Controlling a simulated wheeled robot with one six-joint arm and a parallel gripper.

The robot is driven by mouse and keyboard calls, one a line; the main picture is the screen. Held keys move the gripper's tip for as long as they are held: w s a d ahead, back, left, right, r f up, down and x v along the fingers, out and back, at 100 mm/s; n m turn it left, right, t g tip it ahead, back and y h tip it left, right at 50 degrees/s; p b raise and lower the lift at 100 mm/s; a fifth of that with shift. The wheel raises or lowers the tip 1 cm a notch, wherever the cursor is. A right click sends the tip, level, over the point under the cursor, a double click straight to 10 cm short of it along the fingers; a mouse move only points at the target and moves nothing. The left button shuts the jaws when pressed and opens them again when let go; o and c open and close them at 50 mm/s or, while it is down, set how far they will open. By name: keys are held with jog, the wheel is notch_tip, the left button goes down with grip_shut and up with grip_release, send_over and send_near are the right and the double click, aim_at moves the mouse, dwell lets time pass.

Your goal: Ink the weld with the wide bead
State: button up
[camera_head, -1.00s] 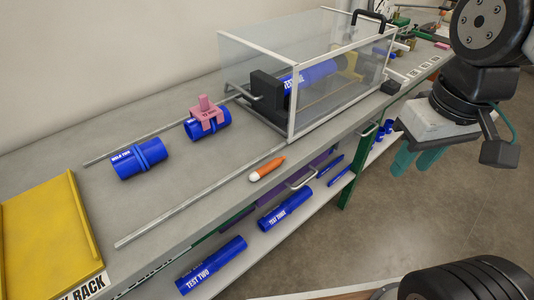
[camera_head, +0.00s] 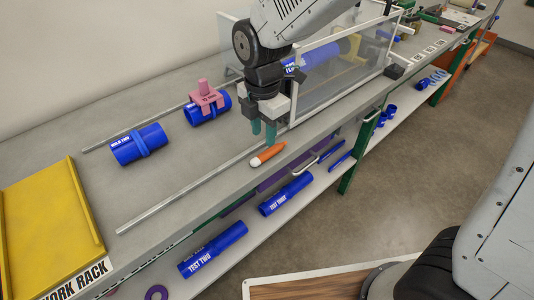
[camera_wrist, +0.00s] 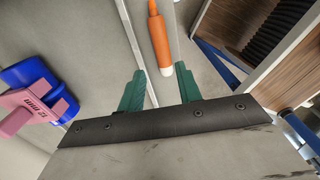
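An orange marker (camera_head: 268,154) with a white end lies on the bench near its front edge. My gripper (camera_head: 264,138) is over the bench just behind the marker, open and empty, with green fingers pointing down. In the wrist view the marker (camera_wrist: 158,35) points its white end toward the gap between my spread fingers (camera_wrist: 160,75). A blue pipe (camera_head: 125,152) with a raised bead around its middle lies at left on the bench. A second blue pipe (camera_head: 221,102) carries a pink gauge (camera_head: 206,95) that partly hides its middle.
A clear-walled enclosure (camera_head: 340,70) with a blue pipe inside stands right behind my arm. A metal rail (camera_head: 185,192) runs along the bench. A yellow work rack (camera_head: 45,225) is at left. The lower shelf holds blue test pipes (camera_head: 212,250).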

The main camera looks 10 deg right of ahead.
aim_at(264, 154)
jog(key=f, duration=0.6)
jog(key=shift+s+d+f, duration=0.1)
jog(key=shift+s+f, duration=0.05)
jog(key=shift+s, duration=0.05)
jog(key=c, duration=0.7)
